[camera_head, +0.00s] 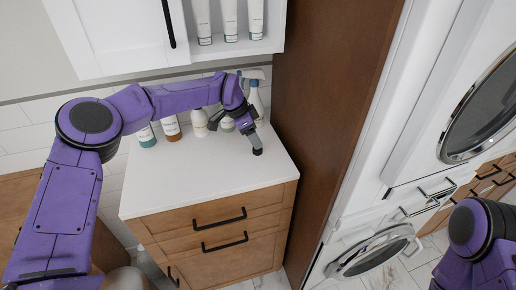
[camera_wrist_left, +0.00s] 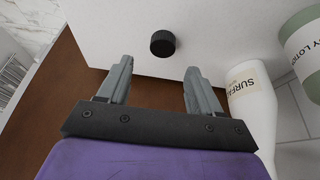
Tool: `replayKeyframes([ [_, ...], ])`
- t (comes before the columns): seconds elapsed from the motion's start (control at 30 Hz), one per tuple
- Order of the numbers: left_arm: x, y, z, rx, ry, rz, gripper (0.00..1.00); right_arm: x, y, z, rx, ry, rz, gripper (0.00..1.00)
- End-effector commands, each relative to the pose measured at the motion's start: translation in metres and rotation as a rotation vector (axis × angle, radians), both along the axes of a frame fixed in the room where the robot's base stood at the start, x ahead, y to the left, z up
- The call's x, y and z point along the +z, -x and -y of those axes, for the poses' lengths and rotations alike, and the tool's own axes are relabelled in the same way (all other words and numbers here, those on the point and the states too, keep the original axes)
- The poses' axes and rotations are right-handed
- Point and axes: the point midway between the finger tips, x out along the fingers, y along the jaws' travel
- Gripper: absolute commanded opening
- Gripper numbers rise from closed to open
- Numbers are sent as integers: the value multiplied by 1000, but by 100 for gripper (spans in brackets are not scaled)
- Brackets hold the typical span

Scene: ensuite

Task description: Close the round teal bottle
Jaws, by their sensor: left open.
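A small black round cap (camera_head: 257,151) lies on the white countertop. In the left wrist view the cap (camera_wrist_left: 162,43) is just beyond the fingertips, between their lines. My left gripper (camera_head: 250,134) points down over the counter's right part. It also shows in the left wrist view (camera_wrist_left: 159,70), open and empty. A greenish-teal round bottle (camera_head: 227,124) stands behind the gripper, partly hidden by it. A lotion bottle of that colour (camera_wrist_left: 303,48) is cut off at the wrist view's right edge; its mouth is out of view. My right gripper is out of view.
A white spray bottle (camera_head: 259,98) stands at the back right, near the gripper. More bottles (camera_head: 172,128) line the back wall. A tall brown panel (camera_head: 318,110) bounds the counter's right. The front of the countertop (camera_head: 190,180) is clear.

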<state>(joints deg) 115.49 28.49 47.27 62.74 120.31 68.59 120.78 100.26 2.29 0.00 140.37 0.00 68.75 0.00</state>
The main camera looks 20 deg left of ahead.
Motion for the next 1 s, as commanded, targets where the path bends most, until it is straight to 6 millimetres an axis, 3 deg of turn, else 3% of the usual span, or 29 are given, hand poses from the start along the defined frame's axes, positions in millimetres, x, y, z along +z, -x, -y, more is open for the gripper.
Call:
replayKeyframes([
  [0.27, -2, -1, -1, 1, 0, 0, 65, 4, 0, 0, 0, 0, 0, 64],
  [0.43, -25, -5, 4, 1, -1, -4, 65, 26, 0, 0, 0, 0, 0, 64],
  [0.6, -46, -10, 10, 2, -1, 1, 65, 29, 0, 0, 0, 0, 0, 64],
  [0.97, -50, -11, 10, 2, -1, 3, 65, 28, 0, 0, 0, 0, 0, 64],
  [1.0, -50, -11, 10, 2, -1, 3, 52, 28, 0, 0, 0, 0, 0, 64],
])
